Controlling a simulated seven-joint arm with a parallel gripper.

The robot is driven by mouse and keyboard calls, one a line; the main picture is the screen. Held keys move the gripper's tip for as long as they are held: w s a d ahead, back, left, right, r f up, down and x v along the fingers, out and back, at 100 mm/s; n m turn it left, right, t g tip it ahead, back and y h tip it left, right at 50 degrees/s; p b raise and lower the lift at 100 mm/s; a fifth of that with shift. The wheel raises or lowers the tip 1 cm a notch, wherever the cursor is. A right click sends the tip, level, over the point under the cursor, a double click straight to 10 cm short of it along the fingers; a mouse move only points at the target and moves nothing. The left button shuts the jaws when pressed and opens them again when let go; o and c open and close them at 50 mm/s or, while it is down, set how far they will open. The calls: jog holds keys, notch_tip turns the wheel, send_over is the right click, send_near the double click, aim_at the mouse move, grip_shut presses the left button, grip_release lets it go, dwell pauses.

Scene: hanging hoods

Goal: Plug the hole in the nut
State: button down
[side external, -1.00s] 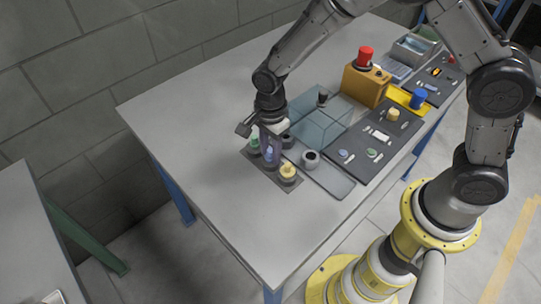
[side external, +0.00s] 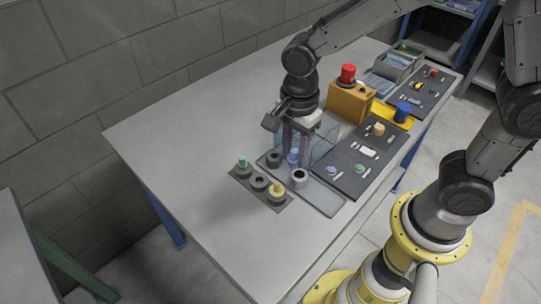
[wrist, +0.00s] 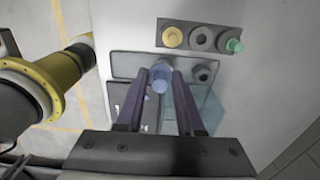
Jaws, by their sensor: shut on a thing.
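My gripper (side external: 293,157) is shut on a blue plug (wrist: 160,77), which hangs between the fingertips over the grey tray (side external: 325,203). On the dark strip (side external: 238,178) stand a green plug (side external: 242,162) in a nut, a middle nut (side external: 259,182) with an open hole, and a yellow plug (side external: 277,188) in a nut. On the tray are a dark hex nut (side external: 274,158) and a pale round nut (side external: 298,179). In the wrist view the blue plug overlaps the round nut; the gap between them cannot be judged.
A clear bluish box (side external: 325,135) stands close behind my fingers; whether they touch cannot be told. An orange block with a red knob (side external: 348,72) and dark panels (side external: 350,178) with small parts lie to the right. The left of the table is bare.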

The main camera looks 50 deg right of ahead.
jog(key=s+d+r, duration=0.2)
jog(key=s, duration=0.3)
jog(key=w, duration=1.3)
jog(key=shift+w+d+f, duration=0.35)
jog(key=shift+d+f, duration=0.1)
jog(key=shift+f, duration=1.1)
jog(key=shift+w+d+f, duration=0.4)
jog(key=shift+d+f, duration=0.1)
jog(key=shift+f, duration=1.1)
jog(key=shift+w+d+f, duration=0.35)
jog(key=shift+d+f, duration=0.1)
jog(key=shift+f, duration=1.1)
jog(key=shift+f, duration=1.05)
grip_release()
